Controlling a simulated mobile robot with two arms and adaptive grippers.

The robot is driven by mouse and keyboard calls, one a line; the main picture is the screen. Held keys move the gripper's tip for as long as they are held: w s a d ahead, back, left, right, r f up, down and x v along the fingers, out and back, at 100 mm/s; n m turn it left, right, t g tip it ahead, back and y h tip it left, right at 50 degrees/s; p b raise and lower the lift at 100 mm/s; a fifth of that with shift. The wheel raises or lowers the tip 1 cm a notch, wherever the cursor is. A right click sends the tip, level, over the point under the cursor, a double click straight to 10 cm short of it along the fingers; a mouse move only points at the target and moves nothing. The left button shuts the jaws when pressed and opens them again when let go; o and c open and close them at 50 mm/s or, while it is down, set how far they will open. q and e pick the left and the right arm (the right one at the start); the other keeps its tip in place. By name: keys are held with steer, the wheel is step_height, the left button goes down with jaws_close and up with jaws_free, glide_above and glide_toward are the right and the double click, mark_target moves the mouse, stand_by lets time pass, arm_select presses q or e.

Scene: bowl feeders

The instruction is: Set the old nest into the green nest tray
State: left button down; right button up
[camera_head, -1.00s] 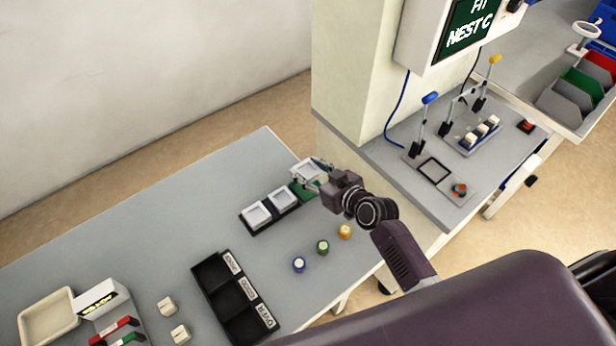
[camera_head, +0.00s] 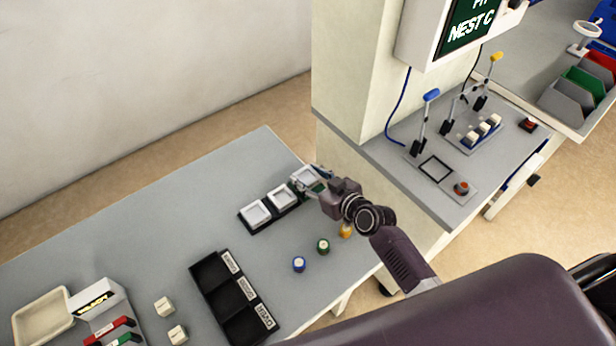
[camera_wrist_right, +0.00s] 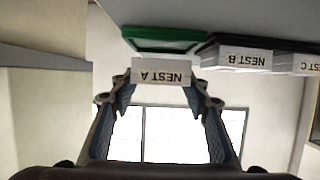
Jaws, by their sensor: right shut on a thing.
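The old nest (camera_head: 305,177), a pale square piece, is in my right gripper (camera_head: 316,185) at the far end of the row on the grey table. It is over the green nest tray (camera_head: 319,188), of which only a sliver shows in the head view. In the right wrist view the green tray (camera_wrist_right: 160,42) is beyond the fingertips. A "NEST A" label (camera_wrist_right: 160,73) appears between the fingers of the right gripper (camera_wrist_right: 162,92). I cannot tell whether the nest touches the tray. My left gripper is not in view.
Two more pale nests (camera_head: 255,213) (camera_head: 283,196) sit in black trays alongside; the wrist view shows their "NEST B" (camera_wrist_right: 244,60) and "NEST C" (camera_wrist_right: 308,68) labels. Blue (camera_head: 299,264), green (camera_head: 323,246) and orange (camera_head: 346,230) knobs stand nearby. A black bin (camera_head: 208,272) is closer.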

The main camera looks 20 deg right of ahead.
steer(key=o, duration=1.1)
steer(key=shift+s+f, duration=0.2)
steer(key=shift+f, duration=0.15)
steer(key=shift+o, duration=1.4)
steer(key=shift+a+f, duration=0.1)
steer(key=shift+r+p, duration=0.75)
steer(key=shift+p, duration=0.05)
steer(key=b+v, duration=0.1)
steer(key=v, duration=1.1)
steer(key=shift+w+r, duration=0.1)
steer(key=shift+w, duration=0.05)
